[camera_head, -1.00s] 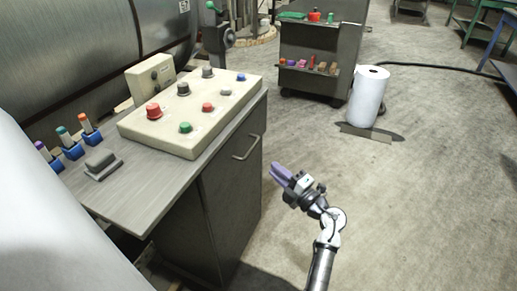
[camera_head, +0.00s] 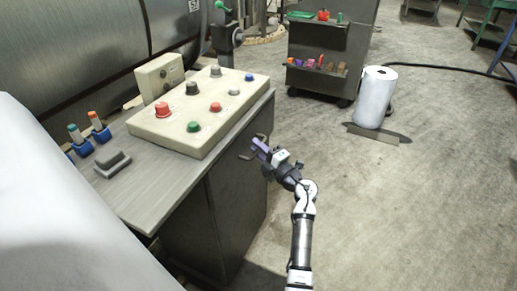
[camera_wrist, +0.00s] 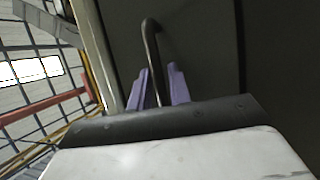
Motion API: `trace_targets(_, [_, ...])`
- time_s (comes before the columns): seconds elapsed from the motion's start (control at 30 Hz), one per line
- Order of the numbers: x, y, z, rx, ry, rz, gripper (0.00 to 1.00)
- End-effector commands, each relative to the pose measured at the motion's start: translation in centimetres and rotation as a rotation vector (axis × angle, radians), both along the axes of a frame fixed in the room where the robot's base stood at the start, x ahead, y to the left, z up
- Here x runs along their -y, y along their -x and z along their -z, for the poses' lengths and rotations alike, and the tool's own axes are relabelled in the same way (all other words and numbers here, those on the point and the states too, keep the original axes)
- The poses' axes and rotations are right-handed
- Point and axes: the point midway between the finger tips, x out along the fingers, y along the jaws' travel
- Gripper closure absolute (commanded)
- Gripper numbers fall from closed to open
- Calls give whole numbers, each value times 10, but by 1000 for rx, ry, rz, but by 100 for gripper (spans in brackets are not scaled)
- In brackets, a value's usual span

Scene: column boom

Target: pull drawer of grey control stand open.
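The grey control stand (camera_head: 232,205) is at the left centre in the head view, with a dark front and a grey top. Its drawer handle (camera_head: 246,154) is a thin metal bar near the top of the front, partly hidden by my gripper. My gripper (camera_head: 260,147) has purple fingers and is at the handle in the head view. In the wrist view the handle (camera_wrist: 152,45) runs down between the two fingers of my gripper (camera_wrist: 159,88). The fingers stand apart with gaps beside the bar. The drawer front looks flush with the stand.
A cream button panel (camera_head: 204,113) and a grey block (camera_head: 112,164) sit on the stand's top. A dark shelf cart (camera_head: 322,52) and a white roll (camera_head: 375,98) stand at the back. The floor (camera_head: 400,210) to the right is clear.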

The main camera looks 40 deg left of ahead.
Motion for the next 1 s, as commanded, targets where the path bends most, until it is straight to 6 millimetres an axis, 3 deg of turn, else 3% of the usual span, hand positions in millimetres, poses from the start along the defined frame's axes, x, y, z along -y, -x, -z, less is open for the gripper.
trace_targets(0.17, [0,0,0,0,0,0,100])
trace_targets(0.57, [4,-1,-1,-1,0,1,100])
trace_targets(0.77, [28,-8,-2,-4,1,4,100])
trace_targets(1.0, [84,-21,-2,-3,1,5,100])
